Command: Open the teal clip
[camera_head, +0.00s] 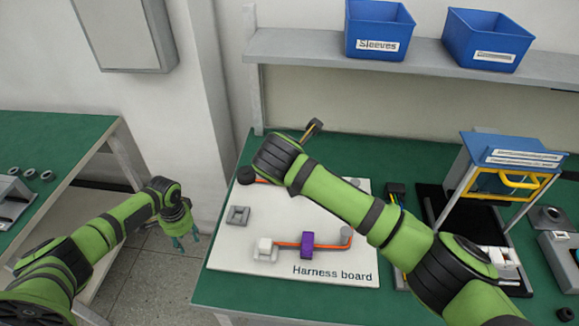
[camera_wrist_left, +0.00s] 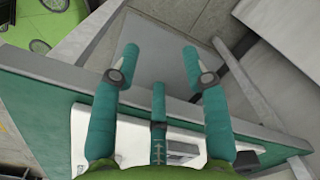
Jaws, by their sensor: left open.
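I cannot make out the teal clip in either view; my right arm covers the upper part of the harness board (camera_head: 225,250). A purple clip (camera_head: 307,244) sits around an orange cable (camera_head: 287,244) at the board's front. The cable runs between a white block (camera_head: 264,248) and a grey round post (camera_head: 346,234). My left gripper (camera_head: 188,241) is open and empty, left of the board over the gap between the tables. Its teal fingers are spread in the left wrist view (camera_wrist_left: 160,65). My right gripper is hidden behind its arm.
A grey square fixture (camera_head: 238,215) sits on the board's left. A blue-topped stand (camera_head: 513,158) is on the right of the green table (camera_head: 290,300). Blue bins, one labelled Sleeves (camera_head: 378,28), stand on the shelf (camera_head: 330,45) behind. Another green table (camera_head: 60,128) is at left.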

